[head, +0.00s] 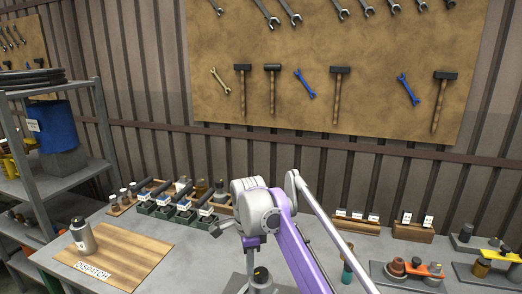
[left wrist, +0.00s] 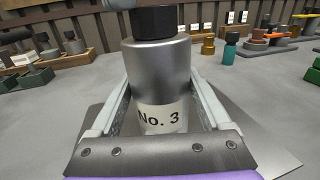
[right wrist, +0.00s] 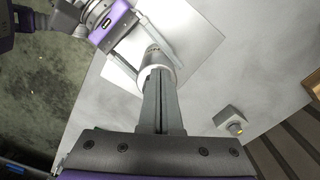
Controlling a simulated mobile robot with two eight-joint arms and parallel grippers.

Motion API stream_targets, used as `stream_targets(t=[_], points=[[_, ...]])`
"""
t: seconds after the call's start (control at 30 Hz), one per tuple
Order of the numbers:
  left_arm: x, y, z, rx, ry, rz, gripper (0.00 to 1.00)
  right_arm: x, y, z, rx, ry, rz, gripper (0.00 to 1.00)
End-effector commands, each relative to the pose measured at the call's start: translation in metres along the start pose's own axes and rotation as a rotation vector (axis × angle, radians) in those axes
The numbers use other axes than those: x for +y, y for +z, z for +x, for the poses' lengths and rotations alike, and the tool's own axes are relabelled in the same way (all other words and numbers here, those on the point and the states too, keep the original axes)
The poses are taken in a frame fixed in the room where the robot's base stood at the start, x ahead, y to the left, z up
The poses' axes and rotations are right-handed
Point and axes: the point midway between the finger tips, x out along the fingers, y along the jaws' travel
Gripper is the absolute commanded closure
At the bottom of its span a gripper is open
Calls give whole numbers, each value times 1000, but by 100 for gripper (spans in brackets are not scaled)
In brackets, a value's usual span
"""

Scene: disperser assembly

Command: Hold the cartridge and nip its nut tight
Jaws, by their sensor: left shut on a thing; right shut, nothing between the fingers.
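The cartridge (left wrist: 155,75) is a silver cylinder labelled "No. 3" and stands upright in the left wrist view. Its black nut (left wrist: 156,20) sits on top. My left gripper (left wrist: 158,95) is shut on the cartridge body, one finger on each side. In the head view the nut (head: 262,273) shows at the bottom edge, below the arm. My right gripper (right wrist: 158,75) is shut and empty, its fingers together above the cartridge and overlapping it in the right wrist view. I cannot tell whether its tips touch the nut.
The cartridge is over a pale plate (right wrist: 195,30) on the grey bench. A silver bottle (head: 82,236) stands on the wooden DISPATCH board (head: 140,245). Racks line the bench's back.

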Motion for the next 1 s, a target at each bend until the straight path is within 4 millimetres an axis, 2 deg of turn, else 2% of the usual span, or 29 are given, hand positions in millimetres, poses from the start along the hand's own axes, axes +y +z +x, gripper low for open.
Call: stream_targets(t=[0.4,1.0], points=[[0,-1,0,2,1,5,100,0,2,-47,-3,1,-2,100],[0,-1,1,2,-1,5,100,5,4,-61,-11,3,-3,100]])
